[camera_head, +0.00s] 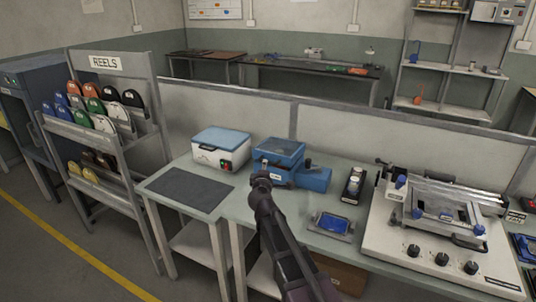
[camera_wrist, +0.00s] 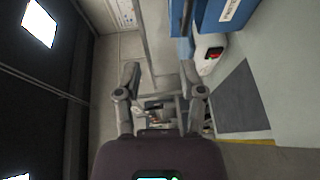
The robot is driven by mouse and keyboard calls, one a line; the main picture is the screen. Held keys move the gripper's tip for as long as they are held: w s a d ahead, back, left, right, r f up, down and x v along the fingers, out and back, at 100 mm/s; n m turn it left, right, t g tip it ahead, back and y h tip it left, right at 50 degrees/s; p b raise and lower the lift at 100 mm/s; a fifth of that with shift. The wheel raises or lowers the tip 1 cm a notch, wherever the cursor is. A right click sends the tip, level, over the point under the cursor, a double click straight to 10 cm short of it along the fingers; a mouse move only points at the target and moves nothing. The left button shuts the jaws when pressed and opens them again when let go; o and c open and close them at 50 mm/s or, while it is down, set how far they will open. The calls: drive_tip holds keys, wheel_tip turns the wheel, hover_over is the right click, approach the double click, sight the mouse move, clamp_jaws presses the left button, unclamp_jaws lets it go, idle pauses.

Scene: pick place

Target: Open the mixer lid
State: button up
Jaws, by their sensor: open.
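A white box (camera_head: 220,154) with a blue lid (camera_head: 222,138) and a red-and-green switch stands on the bench; it looks like the mixer, and its lid lies shut. In the wrist view its white side with the red switch (camera_wrist: 211,53) shows at upper right. A labelled blue box (camera_head: 273,168) stands just right of it; its label is too small to read surely. My gripper (camera_head: 262,176) is in front of the blue box, right of the white box. In the wrist view my gripper (camera_wrist: 161,80) has its fingers apart, with nothing between them.
A dark mat (camera_head: 190,188) lies left on the bench (camera_head: 233,205). Right of the blue box are a small black device (camera_head: 354,184), a blue-topped tray (camera_head: 332,223) and a large white machine (camera_head: 432,245). A low partition (camera_head: 350,131) runs behind. A reel rack (camera_head: 107,128) stands left.

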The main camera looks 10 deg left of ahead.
sight(267, 152)
drive_tip(key=shift+w, duration=0.1)
drive_tip(key=w, duration=0.9)
drive_tip(key=w+f+b, duration=0.1)
drive_tip(key=w, duration=0.3)
drive_tip(key=shift+w+a+f, duration=0.1)
drive_tip(key=shift+w+a, duration=0.15)
drive_tip(key=shift+w, duration=0.05)
clamp_jaws()
unclamp_jaws()
idle(0.3)
